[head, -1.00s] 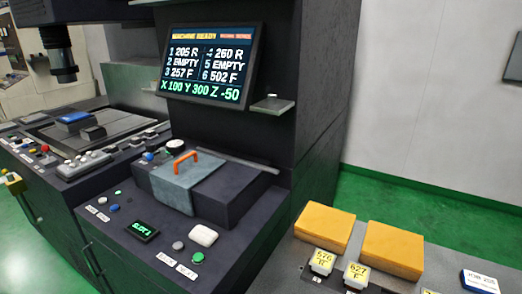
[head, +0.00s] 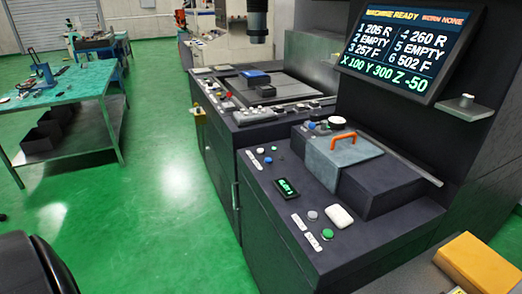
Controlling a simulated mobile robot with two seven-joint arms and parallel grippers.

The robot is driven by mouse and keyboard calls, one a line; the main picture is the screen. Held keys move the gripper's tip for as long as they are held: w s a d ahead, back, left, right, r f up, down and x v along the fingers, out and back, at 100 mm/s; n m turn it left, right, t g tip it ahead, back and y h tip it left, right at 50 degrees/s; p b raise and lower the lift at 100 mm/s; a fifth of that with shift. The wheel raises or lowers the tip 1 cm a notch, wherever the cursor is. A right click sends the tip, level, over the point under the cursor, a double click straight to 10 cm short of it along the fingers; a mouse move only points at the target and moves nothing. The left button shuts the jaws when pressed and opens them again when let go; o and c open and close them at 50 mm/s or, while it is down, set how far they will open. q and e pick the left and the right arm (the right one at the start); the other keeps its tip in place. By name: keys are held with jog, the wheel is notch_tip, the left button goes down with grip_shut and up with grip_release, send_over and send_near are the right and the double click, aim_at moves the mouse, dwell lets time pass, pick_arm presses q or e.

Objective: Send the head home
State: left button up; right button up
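The machine head (head: 257,22) is a dark cylinder hanging at the top of the view, above the machine's bed. The screen (head: 398,52) at upper right shows "MACHINE READY", several numbered slots and "X 100 Y 300 Z -50". The front console has a small green-lit display (head: 287,189), a grey button (head: 313,215), a green button (head: 327,234) and a blue button (head: 267,160). Their labels are too small to read. Neither of my grippers is in view.
A grey cover with an orange handle (head: 343,142) sits on the console, with a white block (head: 340,217) in front. A blue block (head: 255,78) lies on the machine bed. A green-topped workbench (head: 60,92) stands at left. The green floor (head: 165,215) between is open.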

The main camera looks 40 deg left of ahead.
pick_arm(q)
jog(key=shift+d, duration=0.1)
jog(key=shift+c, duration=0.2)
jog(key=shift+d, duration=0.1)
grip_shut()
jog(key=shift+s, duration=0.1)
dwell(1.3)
